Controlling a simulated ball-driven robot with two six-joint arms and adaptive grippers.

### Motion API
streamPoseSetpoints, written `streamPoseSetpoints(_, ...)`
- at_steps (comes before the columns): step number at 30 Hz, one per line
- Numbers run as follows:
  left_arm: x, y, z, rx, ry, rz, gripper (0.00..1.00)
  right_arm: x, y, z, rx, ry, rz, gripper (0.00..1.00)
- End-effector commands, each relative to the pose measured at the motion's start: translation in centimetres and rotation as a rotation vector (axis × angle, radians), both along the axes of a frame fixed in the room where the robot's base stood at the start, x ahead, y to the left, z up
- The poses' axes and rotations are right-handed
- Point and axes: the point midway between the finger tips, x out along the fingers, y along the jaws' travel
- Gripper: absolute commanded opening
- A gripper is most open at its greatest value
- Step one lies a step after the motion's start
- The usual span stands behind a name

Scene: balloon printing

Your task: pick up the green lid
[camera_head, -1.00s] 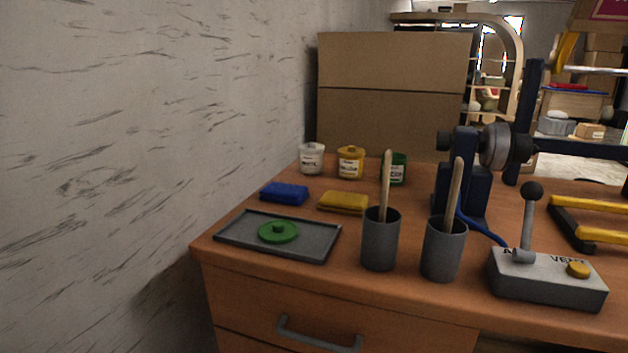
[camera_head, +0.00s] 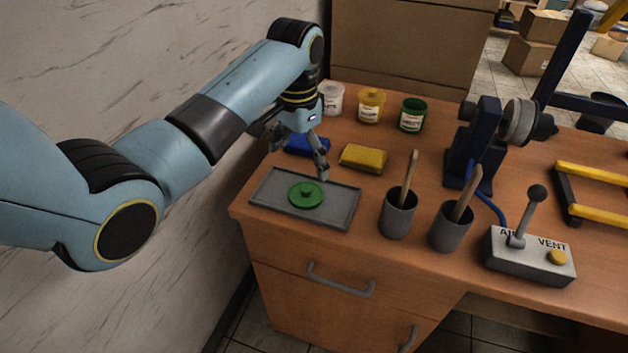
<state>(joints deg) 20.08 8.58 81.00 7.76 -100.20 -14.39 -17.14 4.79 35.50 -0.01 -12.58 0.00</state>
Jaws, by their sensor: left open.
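The green lid (camera_head: 306,195) is a round disc with a small knob on top. It lies flat on the grey tray (camera_head: 343,214) near the front left of the wooden table. My left gripper (camera_head: 300,165) points down, open and empty, above the table just behind the tray and lid. One finger reaches down near the tray's back edge, and the gripper partly hides the blue sponge-like block (camera_head: 318,148). It looks apart from the lid. My right gripper is out of view.
White, yellow and green jars (camera_head: 411,115) stand at the back; the green one looks open. A yellow block (camera_head: 364,158) lies behind the tray. Two grey cups (camera_head: 397,219) with wooden sticks and a lever box (camera_head: 530,257) stand to the right. A wall is close on the left.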

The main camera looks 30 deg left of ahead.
Motion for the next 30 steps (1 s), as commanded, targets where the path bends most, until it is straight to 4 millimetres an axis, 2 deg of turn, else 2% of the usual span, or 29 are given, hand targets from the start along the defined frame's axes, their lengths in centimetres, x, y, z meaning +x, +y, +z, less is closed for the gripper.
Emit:
streamPoseSetpoints(1, 0.6, 0.1, 0.9, -0.004, 0.008, -0.004, 1.0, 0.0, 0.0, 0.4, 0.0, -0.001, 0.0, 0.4)
streamPoseSetpoints(4, 1.0, 0.1, 0.8, -0.009, 0.02, -0.009, 1.0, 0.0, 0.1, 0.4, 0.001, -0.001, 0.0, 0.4)
streamPoseSetpoints(12, 1.1, 0.1, -3.5, -0.009, 0.02, -0.01, 1.0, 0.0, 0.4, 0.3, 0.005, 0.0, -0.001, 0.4)
streamPoseSetpoints(17, 1.1, 0.0, -4.7, -0.009, 0.018, -0.01, 1.0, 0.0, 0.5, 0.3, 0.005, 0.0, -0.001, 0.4)
streamPoseSetpoints(25, 1.4, -0.4, -8.6, -0.008, 0.017, -0.01, 1.0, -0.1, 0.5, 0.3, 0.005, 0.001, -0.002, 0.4)
streamPoseSetpoints(30, 1.4, -0.4, -9.4, -0.007, 0.016, -0.01, 1.0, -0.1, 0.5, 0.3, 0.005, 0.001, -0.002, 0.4)
